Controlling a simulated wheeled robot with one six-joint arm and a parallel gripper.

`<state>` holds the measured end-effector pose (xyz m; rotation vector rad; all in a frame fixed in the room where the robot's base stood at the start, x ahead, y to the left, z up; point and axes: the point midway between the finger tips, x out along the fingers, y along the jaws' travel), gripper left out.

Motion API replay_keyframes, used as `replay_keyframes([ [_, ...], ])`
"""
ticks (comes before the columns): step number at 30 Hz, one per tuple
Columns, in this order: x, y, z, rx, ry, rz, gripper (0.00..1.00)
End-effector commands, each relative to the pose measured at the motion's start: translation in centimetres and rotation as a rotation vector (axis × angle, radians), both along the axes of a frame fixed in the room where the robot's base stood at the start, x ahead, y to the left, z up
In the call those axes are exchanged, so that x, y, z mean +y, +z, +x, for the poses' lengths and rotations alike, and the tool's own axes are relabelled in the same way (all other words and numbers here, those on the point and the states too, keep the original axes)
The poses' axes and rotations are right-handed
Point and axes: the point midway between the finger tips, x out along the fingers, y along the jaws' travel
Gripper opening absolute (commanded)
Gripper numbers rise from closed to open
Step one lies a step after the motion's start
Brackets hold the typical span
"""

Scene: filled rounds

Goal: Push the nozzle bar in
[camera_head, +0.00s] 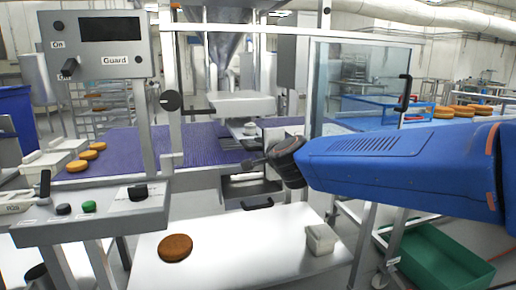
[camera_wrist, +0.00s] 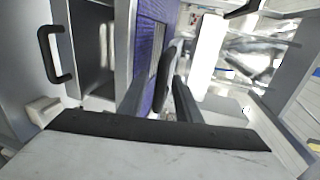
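What looks like the nozzle bar (camera_head: 240,129) is a small light-grey piece with a round end, below the pale block under the hopper in the head view. It sticks out over the purple belt, partly hidden by other machine parts. My gripper (camera_head: 250,162) is just below and in front of it, in front of the machine's front edge. The bar and gripper look apart, though the depth is hard to judge. In the wrist view, the dark fingers (camera_wrist: 172,92) point toward the machine beside the purple belt (camera_wrist: 151,45). Whether they are closed is unclear, and nothing is visibly held.
The control panel (camera_head: 110,211) is at left, and a clear guard door (camera_head: 343,80) stands right of the hopper (camera_head: 228,45). A black handle (camera_head: 257,203) is below my gripper.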

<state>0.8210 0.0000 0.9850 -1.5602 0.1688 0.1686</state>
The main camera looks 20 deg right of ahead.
Motion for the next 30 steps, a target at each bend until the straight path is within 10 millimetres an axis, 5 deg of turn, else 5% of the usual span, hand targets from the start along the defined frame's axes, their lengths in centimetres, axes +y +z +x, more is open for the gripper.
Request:
replay_keyframes([
  [9,0.0,-0.6,2.8,0.0,-0.001,-0.001,0.31],
  [20,0.0,-0.7,3.2,0.0,0.0,0.0,0.31],
  [25,0.0,-0.7,3.2,0.0,0.0,0.0,0.0],
  [30,0.0,-0.7,3.2,0.0,0.0,0.0,0.0],
])
